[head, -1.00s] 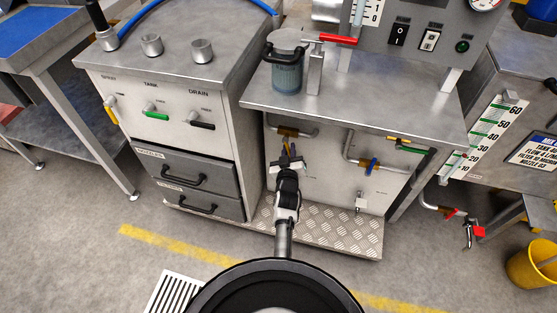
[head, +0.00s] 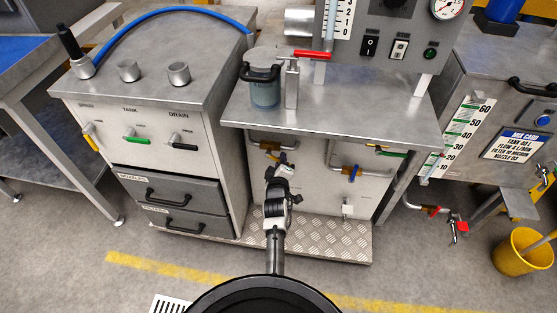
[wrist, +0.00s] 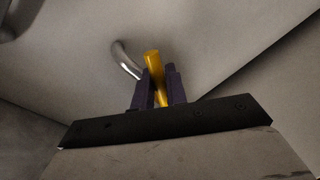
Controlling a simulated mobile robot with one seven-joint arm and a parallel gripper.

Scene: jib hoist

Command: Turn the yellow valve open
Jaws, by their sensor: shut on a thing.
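The yellow valve's lever (wrist: 152,62) stands between my gripper's (wrist: 160,88) two dark fingers in the wrist view, leaning slightly to the left. A bent metal pipe (wrist: 126,60) shows just left of it. In the head view the valve (head: 268,146) is on the pipe under the left part of the middle bench, with a brass body. My gripper (head: 280,160) is just below it, tilted, and shut on the lever. The fingertips and lever are small and partly hidden there, so the lever's exact angle cannot be told.
A blue-handled valve (head: 355,173) sits on a pipe to the right under the same bench (head: 330,125). The drawer cabinet (head: 150,100) stands close on the left. A checker-plate step (head: 325,238) lies below. A yellow bucket (head: 522,254) stands at far right.

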